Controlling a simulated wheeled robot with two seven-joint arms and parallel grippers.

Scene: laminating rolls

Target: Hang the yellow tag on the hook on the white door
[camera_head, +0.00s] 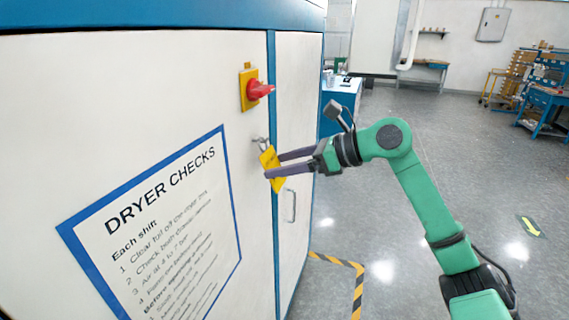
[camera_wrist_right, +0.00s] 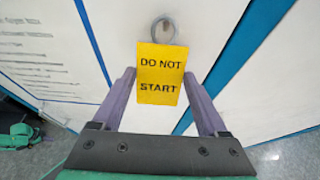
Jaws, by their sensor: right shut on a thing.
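The yellow tag (camera_head: 272,160) is by the white door (camera_head: 255,190) in the head view. In the right wrist view the tag (camera_wrist_right: 160,91) reads "DO NOT START", with a grey ring (camera_wrist_right: 163,28) at its top edge. My right gripper (camera_head: 275,165) is shut on the tag, a finger at each side edge. The small grey hook (camera_head: 257,140) sits on the door just above the tag. The ring and hook overlap in the head view, and I cannot tell whether the ring is around the hook. My left gripper is not in view.
A red switch on a yellow plate (camera_head: 256,88) sticks out of the door above the hook. A blue-framed "DRYER CHECKS" sign (camera_head: 160,220) is lower left. A door handle (camera_head: 289,205) is on the panel to the right. Open floor (camera_head: 450,130) lies right.

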